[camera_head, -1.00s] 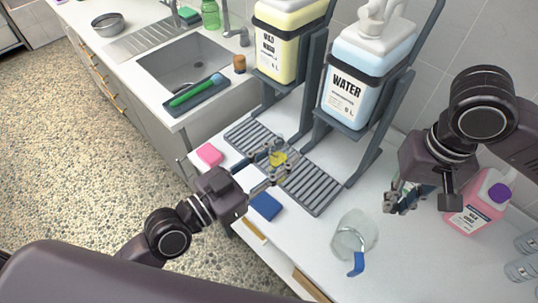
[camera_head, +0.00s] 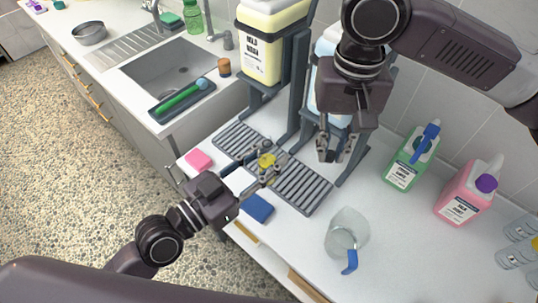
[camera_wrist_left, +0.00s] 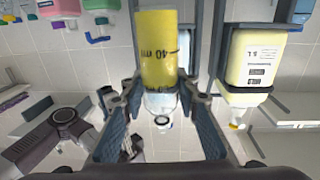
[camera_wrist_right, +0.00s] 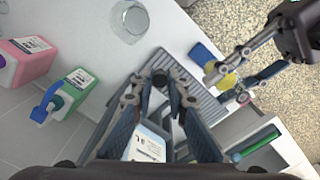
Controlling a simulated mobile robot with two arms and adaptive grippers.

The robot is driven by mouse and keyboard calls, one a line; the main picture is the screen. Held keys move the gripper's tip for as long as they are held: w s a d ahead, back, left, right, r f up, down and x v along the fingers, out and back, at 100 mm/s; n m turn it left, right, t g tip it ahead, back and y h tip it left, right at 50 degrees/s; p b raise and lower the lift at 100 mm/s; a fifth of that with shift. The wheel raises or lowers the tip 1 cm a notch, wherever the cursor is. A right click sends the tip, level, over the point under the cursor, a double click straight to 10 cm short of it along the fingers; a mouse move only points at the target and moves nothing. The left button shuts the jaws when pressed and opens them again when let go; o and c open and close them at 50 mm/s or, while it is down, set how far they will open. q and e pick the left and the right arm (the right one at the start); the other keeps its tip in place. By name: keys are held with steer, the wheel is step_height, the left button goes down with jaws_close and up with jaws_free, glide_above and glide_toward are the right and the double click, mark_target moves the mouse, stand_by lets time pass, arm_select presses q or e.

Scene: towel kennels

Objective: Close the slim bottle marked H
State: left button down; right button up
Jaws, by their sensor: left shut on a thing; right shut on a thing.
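My left gripper (camera_head: 268,166) is shut on a slim bottle with yellow contents (camera_head: 266,160), above the slatted rack. In the left wrist view the bottle (camera_wrist_left: 157,50) stands between the fingers and shows a "40 ml" mark; no H is visible. My right gripper (camera_head: 336,150) is in front of the water container, to the right of the bottle and apart from it. In the right wrist view it is shut on a small dark round thing (camera_wrist_right: 160,77) that looks like a cap. Its fingers hide most of that thing.
The grey slatted rack (camera_head: 305,188) lies below the bottle. A clear jug with a blue handle (camera_head: 346,236), a green bottle (camera_head: 405,165) and a pink bottle (camera_head: 466,192) stand to the right. Blue (camera_head: 257,208) and pink (camera_head: 198,160) sponges lie near the front edge.

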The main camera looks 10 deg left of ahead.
step_height(320, 180, up, 10)
steer(key=f, duration=0.1)
glide_above(268, 138)
steer(key=shift+a+r, duration=0.15)
steer(key=shift+r, duration=0.1)
steer(key=shift+f, duration=0.1)
steer(key=shift+f, duration=1.95)
steer(key=shift+f, duration=0.85)
steer(key=shift+f, duration=0.55)
